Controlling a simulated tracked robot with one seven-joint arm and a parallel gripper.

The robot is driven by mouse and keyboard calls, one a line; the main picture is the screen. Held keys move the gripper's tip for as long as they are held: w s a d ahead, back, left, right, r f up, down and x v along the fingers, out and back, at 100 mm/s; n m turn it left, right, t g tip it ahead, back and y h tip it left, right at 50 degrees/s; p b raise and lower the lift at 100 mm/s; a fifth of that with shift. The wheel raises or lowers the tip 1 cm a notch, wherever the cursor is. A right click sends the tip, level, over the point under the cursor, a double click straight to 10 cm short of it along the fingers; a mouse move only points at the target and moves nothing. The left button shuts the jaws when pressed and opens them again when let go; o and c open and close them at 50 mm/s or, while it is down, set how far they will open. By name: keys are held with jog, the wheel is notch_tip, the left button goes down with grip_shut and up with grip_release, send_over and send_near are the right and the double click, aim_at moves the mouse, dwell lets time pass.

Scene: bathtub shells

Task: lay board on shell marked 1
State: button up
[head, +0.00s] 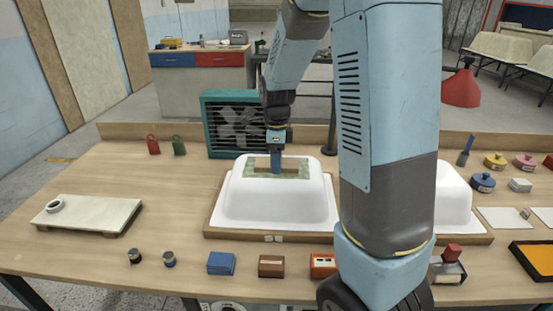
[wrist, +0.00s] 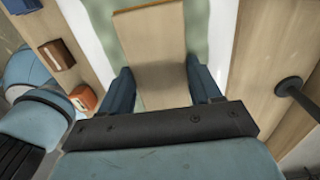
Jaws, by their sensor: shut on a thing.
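A white bathtub shell (head: 275,203) lies upside down on a wooden base on the left, with small tags (head: 272,238) whose marks I cannot read. A pale green patch (head: 240,172) covers part of its top; it also shows in the wrist view (wrist: 197,38). My gripper (head: 276,168) points down over this shell, shut on a brown board (wrist: 152,45). The board also shows in the head view (head: 298,170), at the green patch; I cannot tell whether it touches. A second white shell (head: 453,197) is partly hidden behind my arm.
A teal fan box (head: 222,112) and a dark upright post (head: 332,115) stand behind the left shell. A pale slab (head: 92,214) with a white ring lies at left. Small blocks, such as a blue one (head: 221,263), line the front edge. Tins and cards fill the right side.

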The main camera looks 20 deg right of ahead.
jog(key=shift+f, duration=0.1)
jog(key=o, duration=1.3)
jog(key=shift+r, duration=3.55)
